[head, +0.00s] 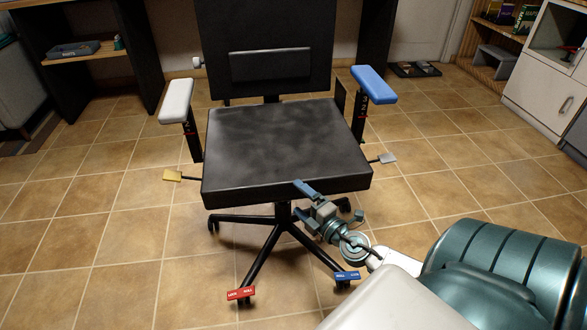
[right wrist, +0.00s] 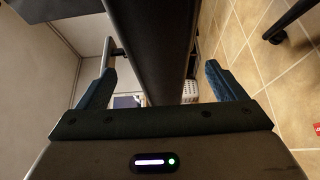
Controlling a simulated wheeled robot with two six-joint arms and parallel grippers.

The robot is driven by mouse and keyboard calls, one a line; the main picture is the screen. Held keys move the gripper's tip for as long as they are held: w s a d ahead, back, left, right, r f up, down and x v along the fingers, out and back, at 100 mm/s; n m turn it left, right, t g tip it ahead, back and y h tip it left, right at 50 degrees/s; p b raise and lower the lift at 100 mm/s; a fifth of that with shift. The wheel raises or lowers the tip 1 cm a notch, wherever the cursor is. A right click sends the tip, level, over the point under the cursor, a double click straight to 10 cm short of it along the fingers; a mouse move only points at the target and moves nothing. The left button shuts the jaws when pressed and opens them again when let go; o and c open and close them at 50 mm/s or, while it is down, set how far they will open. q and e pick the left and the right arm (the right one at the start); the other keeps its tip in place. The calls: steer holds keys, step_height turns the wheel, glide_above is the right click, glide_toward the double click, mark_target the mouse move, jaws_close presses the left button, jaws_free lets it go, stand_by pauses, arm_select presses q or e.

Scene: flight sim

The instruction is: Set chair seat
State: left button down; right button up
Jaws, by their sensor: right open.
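The black chair seat (head: 280,145) is a thick square cushion on a five-legged wheeled base, facing me in the head view. A yellow paddle lever (head: 172,175) sticks out at its left side and a grey paddle lever (head: 387,158) at its right. My right gripper (head: 299,200) is at the seat's front edge, right of its middle. In the right wrist view the open fingers (right wrist: 160,85) stand on either side of a dark slab (right wrist: 150,45), seemingly the seat edge, with gaps visible. I cannot tell whether they touch it. My left gripper is not in view.
The chair has a backrest (head: 270,65), a white left armrest (head: 176,100) and a blue right armrest (head: 373,85). Red (head: 241,293) and blue (head: 347,276) tags sit at the base's front legs. A white cabinet (head: 545,75) stands right. Tiled floor is clear around.

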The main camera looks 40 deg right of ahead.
steer(key=s, duration=0.6)
steer(key=shift+b, duration=0.45)
steer(key=shift+a, duration=0.1)
